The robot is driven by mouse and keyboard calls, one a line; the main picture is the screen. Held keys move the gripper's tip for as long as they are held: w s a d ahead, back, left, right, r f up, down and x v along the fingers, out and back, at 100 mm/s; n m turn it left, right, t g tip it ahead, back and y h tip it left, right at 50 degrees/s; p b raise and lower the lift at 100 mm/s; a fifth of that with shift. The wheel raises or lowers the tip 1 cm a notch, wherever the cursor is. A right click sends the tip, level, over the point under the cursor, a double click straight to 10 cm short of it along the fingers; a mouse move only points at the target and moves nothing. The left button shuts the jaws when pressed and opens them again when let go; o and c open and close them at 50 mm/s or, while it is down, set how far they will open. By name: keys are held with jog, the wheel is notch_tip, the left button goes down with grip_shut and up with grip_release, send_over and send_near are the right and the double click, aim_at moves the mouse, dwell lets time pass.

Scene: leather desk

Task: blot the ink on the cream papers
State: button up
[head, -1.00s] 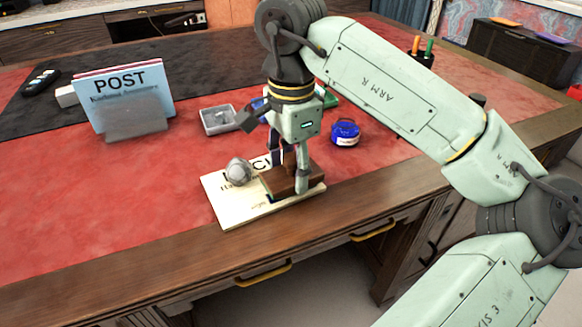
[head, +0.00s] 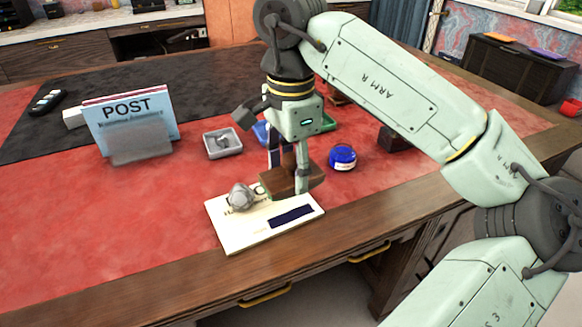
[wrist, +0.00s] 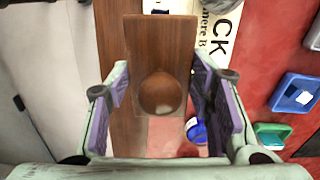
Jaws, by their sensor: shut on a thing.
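The cream papers (head: 240,236) lie in a stack near the desk's front edge, with black print at the back and a dark blue ink bar (head: 291,216) toward the front right. A grey stone-like paperweight (head: 240,198) sits on them. My gripper (head: 287,172) is shut on a brown wooden blotter (head: 275,183) and appears to hold it above the papers' back right part, behind the ink bar. In the wrist view the blotter (wrist: 160,40) shows its round knob between my fingers (wrist: 160,95). The blotter's underside is hidden.
A blue ink pot (head: 343,157) stands right of the papers. A grey tray (head: 222,143) and blue and green trays lie behind. A letter rack (head: 138,148) marked POST stands at the left. Red desk leather left of the papers is clear.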

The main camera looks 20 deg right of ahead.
jog(key=shift+f, duration=0.1)
dwell(0.3)
notch_tip(320, 180, down, 7)
jog(key=b, duration=0.5)
jog(key=shift+b, duration=0.3)
jog(key=shift+f+b, duration=0.45)
jog(key=shift+b, duration=0.05)
dwell(0.6)
jog(key=shift+r, duration=0.1)
